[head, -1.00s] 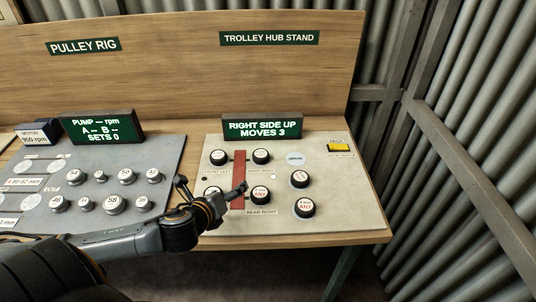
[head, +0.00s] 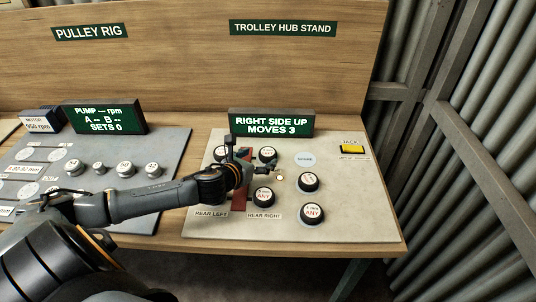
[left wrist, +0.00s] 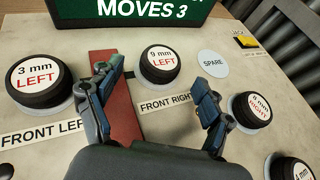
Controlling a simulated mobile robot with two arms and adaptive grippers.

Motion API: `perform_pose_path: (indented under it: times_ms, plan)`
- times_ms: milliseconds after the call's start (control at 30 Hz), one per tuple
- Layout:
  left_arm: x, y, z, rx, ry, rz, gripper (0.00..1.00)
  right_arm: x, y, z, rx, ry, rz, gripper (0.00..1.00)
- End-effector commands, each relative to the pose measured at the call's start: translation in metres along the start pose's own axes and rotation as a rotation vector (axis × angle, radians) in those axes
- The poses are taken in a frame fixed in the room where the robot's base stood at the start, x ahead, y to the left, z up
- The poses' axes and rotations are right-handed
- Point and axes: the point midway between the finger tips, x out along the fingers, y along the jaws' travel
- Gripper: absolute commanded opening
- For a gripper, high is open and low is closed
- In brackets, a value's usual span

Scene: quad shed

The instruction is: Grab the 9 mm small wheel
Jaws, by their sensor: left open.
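The wheel on the front right hub (left wrist: 161,65) is a small black wheel with a white face that seems to read "9 mm RIGHT". It sits on the trolley hub stand panel (head: 345,215); in the head view it shows (head: 267,155) just beyond my gripper. Another black wheel (left wrist: 252,109), at the right, also reads "RIGHT"; its size is hard to read. My left gripper (head: 252,158) is open and empty above the panel. In the left wrist view its fingers (left wrist: 160,76) spread on the near side of the front right wheel, apart from it. My right gripper is out of view.
A "3 mm LEFT" wheel (left wrist: 38,82) sits at front left, beside a red bar (left wrist: 112,85). A rear right wheel (head: 263,197) and an "ANY" wheel (head: 312,213) stand nearer. The spare spot (head: 305,159) is empty. A display (head: 271,123) stands behind; a yellow jack button (head: 353,149) is at right.

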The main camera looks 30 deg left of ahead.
Motion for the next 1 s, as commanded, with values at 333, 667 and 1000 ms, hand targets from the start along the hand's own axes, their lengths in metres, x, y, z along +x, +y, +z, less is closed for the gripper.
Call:
perform_pose_path:
  times_ms: [333,667,1000]
  plan:
    - [0.031,-0.002,0.003,-0.005,-0.001,0.001,0.8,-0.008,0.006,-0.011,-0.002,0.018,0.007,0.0]
    - [0.057,-0.003,0.001,0.0,0.001,-0.001,0.8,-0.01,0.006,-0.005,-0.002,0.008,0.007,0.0]
    - [0.057,-0.003,0.001,0.0,0.001,-0.001,0.47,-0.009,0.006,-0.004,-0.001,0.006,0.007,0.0]
